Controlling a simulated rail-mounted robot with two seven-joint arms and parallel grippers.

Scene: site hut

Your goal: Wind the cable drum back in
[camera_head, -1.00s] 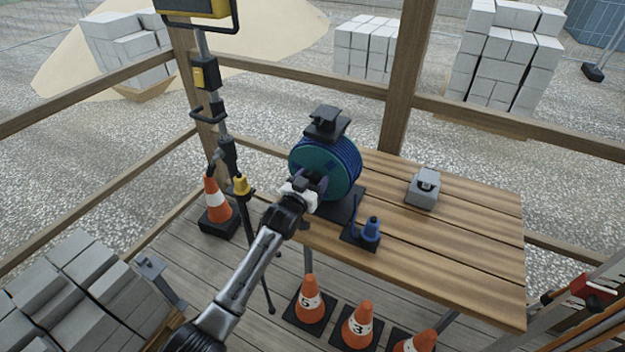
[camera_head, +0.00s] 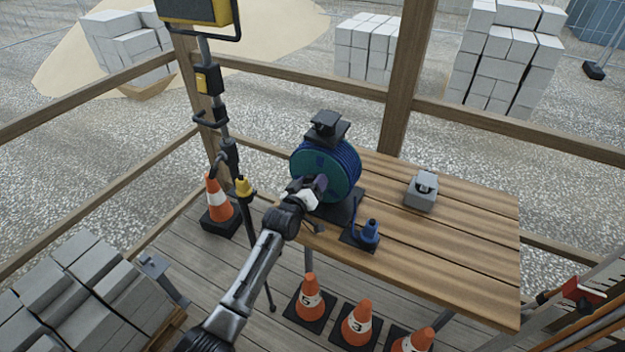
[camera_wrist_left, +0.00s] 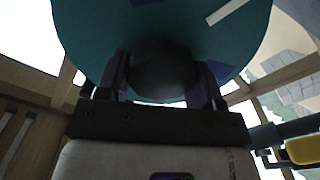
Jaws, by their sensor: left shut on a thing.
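The cable drum (camera_head: 340,168), with a teal side disc and blue cable around it, stands upright on a dark base at the back left of the wooden table (camera_head: 455,240). My left gripper (camera_head: 318,186) is at the near face of the drum. In the left wrist view the gripper (camera_wrist_left: 163,80) is shut on a dark round knob (camera_wrist_left: 163,65) in front of the teal disc (camera_wrist_left: 100,35). A blue plug on the cable's end (camera_head: 370,230) rests on a dark plate on the table, right of the gripper. My right gripper is not in view.
A grey block-like box (camera_head: 421,192) stands on the table's right half. A yellow-topped stand (camera_head: 228,155) and an orange cone (camera_head: 217,198) are left of the table. Several numbered cones (camera_head: 312,298) stand at its front. Grey blocks (camera_head: 75,290) lie bottom left.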

